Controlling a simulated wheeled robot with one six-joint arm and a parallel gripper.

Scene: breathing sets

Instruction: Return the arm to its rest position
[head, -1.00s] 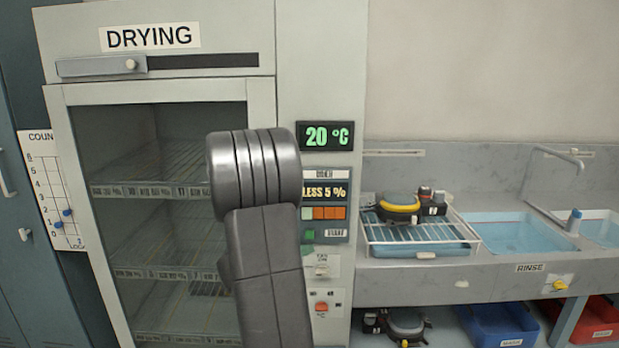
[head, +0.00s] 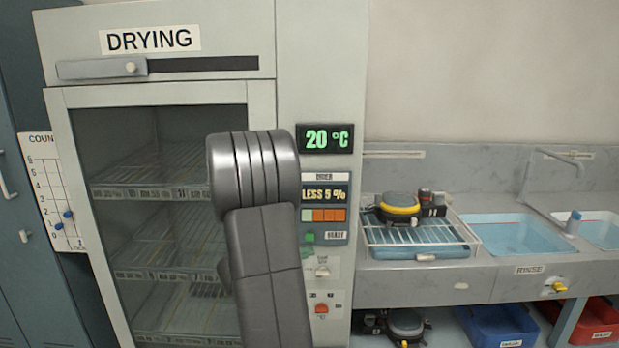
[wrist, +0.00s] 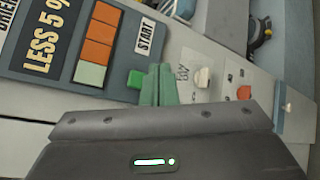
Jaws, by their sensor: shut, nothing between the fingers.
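My arm stands in front of the drying cabinet (head: 163,80) in the head view, its grey links covering part of the cabinet's glass door and frame. My gripper (wrist: 159,84) shows in the wrist view with its green fingers together and nothing between them. In the head view the fingers are mostly hidden behind my arm. In the wrist view the fingertips appear in front of the cabinet's control panel (wrist: 85,45), near the green start button (wrist: 135,79). I cannot tell whether they touch the panel.
A wire rack (head: 420,237) holding a breathing set (head: 399,206) stands on the counter at right, beside the rinse sink (head: 515,235). Below are another breathing set (head: 405,324), a blue bin (head: 498,324) and a red bin (head: 597,318). A counter board (head: 50,190) hangs at left.

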